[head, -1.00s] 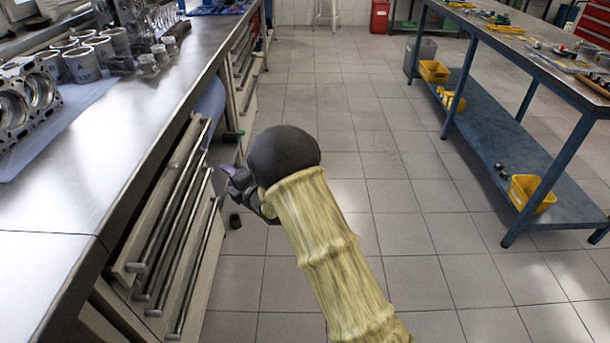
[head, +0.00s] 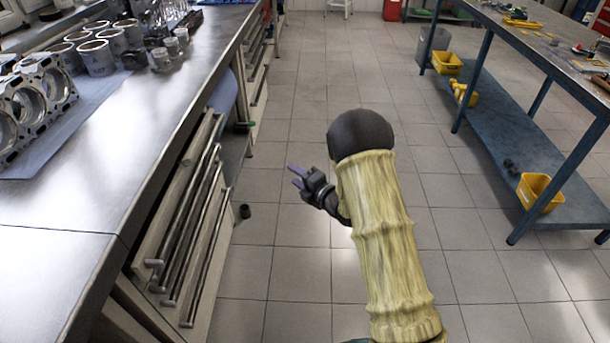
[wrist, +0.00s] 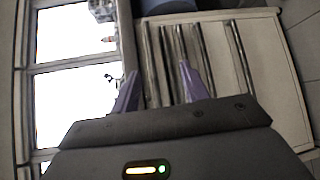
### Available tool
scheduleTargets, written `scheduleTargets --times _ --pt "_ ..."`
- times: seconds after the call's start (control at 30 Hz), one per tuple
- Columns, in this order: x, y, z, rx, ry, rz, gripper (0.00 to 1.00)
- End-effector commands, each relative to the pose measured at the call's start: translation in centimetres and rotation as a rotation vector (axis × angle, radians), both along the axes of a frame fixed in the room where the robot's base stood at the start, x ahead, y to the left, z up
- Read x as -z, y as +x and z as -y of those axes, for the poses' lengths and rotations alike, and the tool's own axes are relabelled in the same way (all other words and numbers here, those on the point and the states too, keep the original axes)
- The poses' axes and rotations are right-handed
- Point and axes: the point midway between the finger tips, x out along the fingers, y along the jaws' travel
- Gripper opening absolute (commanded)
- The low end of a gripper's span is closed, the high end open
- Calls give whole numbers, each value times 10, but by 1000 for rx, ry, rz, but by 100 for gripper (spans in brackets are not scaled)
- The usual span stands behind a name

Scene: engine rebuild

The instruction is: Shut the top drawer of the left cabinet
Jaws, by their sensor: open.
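The left cabinet (head: 209,262) stands under the steel bench, its pale drawer fronts carrying long bar handles. Its top drawer (head: 178,205) is the uppermost front, just below the bench edge; I cannot tell for sure whether it stands a little out. In the wrist view the cabinet front (wrist: 222,62) shows sideways with several parallel bars. My gripper (head: 293,176) is open and empty, to the right of the cabinet over the aisle and apart from the handles. Its two purple fingers (wrist: 160,90) point toward the cabinet and bench in the wrist view.
The bench top (head: 100,205) holds an engine block (head: 40,105) and several cylinder liners. A small dark object (head: 244,211) lies on the floor by the cabinet. A blue workbench (head: 520,150) with yellow bins stands at right. The tiled aisle between is mostly clear.

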Motion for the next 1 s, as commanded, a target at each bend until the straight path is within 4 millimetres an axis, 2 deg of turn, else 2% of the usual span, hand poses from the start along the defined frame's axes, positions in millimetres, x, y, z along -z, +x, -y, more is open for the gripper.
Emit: scheduleTargets --times 0.03,0.2,0.47,0.57,0.7,0.87,1.0 --pt "-1 0 7 2 -1 -2 45" --pt "-1 -9 15 0 -1 0 45" --pt "-2 -10 16 0 -1 0 45" --pt "-2 -10 16 3 -1 -3 29" --pt "-8 -8 25 56 14 -61 2" --pt "-24 -7 55 231 74 -252 0" --pt "-39 -22 92 465 187 -486 0"
